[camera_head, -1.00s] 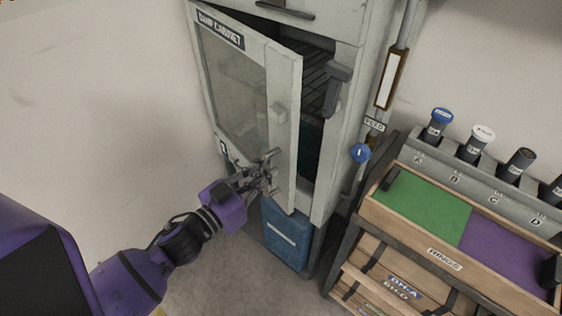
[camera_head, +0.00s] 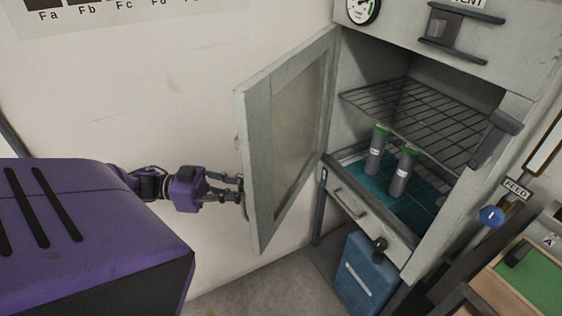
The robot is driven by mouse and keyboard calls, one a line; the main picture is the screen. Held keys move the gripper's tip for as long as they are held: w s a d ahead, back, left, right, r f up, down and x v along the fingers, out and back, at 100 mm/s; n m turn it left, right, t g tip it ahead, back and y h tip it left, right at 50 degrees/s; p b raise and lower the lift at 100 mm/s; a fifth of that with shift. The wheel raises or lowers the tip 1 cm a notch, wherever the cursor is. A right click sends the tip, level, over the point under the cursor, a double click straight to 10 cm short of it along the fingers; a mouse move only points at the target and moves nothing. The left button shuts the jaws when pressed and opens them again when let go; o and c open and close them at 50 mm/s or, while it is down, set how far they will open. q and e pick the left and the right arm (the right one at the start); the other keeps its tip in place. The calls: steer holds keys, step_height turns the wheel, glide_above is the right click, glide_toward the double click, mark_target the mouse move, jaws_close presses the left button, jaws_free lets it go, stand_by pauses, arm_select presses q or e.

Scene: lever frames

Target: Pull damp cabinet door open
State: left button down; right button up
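The damp cabinet door (camera_head: 258,165) is a pale grey framed panel with a glass window. It stands swung wide open to the left, hinged near the cabinet's left front edge. The cabinet (camera_head: 470,75) shows its open inside, with a wire shelf (camera_head: 410,110) and two grey tubes with green caps (camera_head: 375,158) on a teal floor. My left gripper (camera_head: 241,190) is at the outer face of the door, by its free edge. Its fingertips are partly hidden there, and I cannot tell whether they grip anything. My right gripper is out of view.
A drawer (camera_head: 350,203) sits below the cabinet opening, with a blue bin (camera_head: 365,275) under it. A latch (camera_head: 495,138) juts from the cabinet's right front edge. A wooden bench with a green mat (camera_head: 535,280) stands at lower right. The wall is behind the door.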

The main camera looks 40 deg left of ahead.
arm_select(q)
steer(key=a+b, duration=0.1)
steer(key=a, duration=0.8)
steer(key=shift+s+a+f+b, duration=0.15)
steer(key=shift+s+f+b, duration=0.05)
steer(key=shift+s+b, duration=0.2)
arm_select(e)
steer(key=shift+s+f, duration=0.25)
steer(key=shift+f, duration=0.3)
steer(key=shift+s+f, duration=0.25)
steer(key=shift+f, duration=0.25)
arm_select(q)
steer(key=c, duration=1.8)
jaws_free()
steer(key=shift+r, duration=0.1)
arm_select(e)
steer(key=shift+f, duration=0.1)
arm_select(q)
steer(key=shift+w, duration=0.1)
